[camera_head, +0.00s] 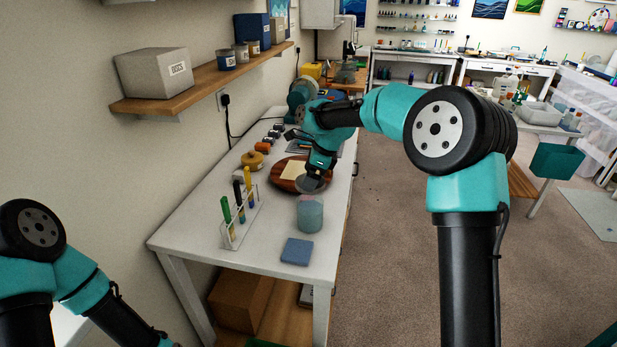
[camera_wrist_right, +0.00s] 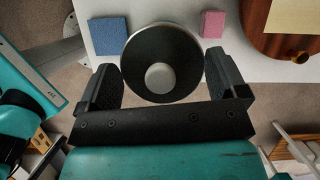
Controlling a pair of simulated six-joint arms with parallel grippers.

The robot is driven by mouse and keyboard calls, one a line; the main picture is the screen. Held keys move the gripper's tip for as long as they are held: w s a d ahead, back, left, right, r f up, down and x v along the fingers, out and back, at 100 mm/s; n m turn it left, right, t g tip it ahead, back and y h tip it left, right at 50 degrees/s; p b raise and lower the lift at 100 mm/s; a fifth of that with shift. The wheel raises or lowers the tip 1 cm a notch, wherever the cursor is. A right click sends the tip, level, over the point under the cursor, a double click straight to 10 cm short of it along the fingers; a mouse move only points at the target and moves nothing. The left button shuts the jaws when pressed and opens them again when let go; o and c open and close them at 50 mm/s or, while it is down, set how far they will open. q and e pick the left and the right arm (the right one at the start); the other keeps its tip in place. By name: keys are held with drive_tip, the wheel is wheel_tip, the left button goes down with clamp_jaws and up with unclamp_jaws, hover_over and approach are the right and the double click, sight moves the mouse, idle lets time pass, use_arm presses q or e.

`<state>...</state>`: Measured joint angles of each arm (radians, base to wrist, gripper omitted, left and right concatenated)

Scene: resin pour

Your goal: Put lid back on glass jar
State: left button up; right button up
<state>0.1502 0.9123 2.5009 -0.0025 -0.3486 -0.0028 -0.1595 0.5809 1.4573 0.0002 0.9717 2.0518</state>
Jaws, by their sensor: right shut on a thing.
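The glass jar (camera_head: 310,216), pale blue-green, stands upright on the white workbench. My right gripper (camera_head: 318,172) is shut on the round lid (camera_head: 311,184) and holds it close above the jar's mouth. I cannot tell from the head view whether lid and jar touch. In the right wrist view the lid (camera_wrist_right: 138,62) is a dark disc with a pale rim and a silver knob, between the two fingers of my right gripper (camera_wrist_right: 162,82). The lid hides the jar there. My left gripper is out of frame; only its arm shows at lower left.
A blue pad (camera_head: 297,251) lies in front of the jar. A rack (camera_head: 240,232) with coloured tubes stands left of it. A brown round board (camera_head: 283,180) with a pale sheet lies behind. A pink block (camera_wrist_right: 213,24) shows in the wrist view. The workbench (camera_head: 190,235) is bare at front left.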

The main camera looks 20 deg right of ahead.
drive_tip(key=shift+f, duration=0.1)
wheel_tip(320, 180, down, 6)
idle(0.8)
drive_tip(key=shift+f, duration=0.25)
idle(2.1)
drive_tip(key=o, duration=0.6)
drive_tip(key=shift+r, duration=3.5)
drive_tip(key=shift+c, duration=0.2)
clamp_jaws()
